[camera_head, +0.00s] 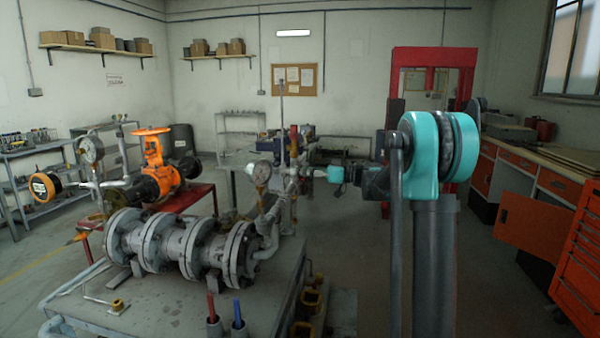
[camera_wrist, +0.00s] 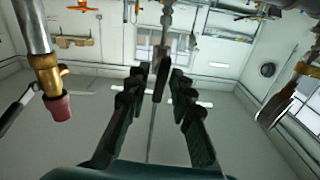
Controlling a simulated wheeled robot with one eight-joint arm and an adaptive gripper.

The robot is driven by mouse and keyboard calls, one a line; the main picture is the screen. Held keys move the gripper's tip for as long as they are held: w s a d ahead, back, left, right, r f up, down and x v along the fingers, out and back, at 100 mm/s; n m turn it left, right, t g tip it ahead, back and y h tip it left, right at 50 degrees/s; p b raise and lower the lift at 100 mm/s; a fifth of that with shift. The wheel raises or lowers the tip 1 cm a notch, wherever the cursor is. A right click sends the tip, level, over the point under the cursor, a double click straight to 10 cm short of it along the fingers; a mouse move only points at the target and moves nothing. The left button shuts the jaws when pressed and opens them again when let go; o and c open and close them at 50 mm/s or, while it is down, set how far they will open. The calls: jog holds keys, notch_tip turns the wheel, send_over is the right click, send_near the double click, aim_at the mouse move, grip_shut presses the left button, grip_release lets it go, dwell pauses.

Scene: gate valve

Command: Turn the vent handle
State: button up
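My gripper (camera_wrist: 160,77) is open in the wrist view, with its two dark fingers apart. A slim dark grey handle (camera_wrist: 162,88) on a metal stem shows between the fingertips; it may be the vent handle. I cannot tell whether either finger touches it. In the head view my teal arm reaches left, and my gripper (camera_head: 316,172) is beside the small pipework and gauge (camera_head: 262,172) at the right end of the flanged grey valve body (camera_head: 180,243). The handle cannot be made out clearly there.
In the wrist view a brass fitting with a red cap (camera_wrist: 57,106) is at left and a lever (camera_wrist: 278,104) at right. In the head view, red and blue handles stand at the bench's (camera_head: 165,312) front. An orange valve (camera_head: 155,150) is behind. Open floor lies right.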

grip_shut()
jog(key=shift+m, duration=0.4)
jog(key=m, duration=0.2)
jog(key=shift+w+m, duration=0.1)
jog(key=shift+m, duration=0.3)
jog(key=m, duration=0.4)
jog(key=shift+f+m, duration=0.1)
jog(key=shift+m, duration=0.2)
jog(key=m, duration=0.4)
jog(key=shift+w, duration=0.15)
jog(key=m, duration=0.4)
jog(key=shift+d+f+m, duration=0.1)
jog(key=shift+f+m, duration=0.05)
jog(key=shift+m, duration=0.15)
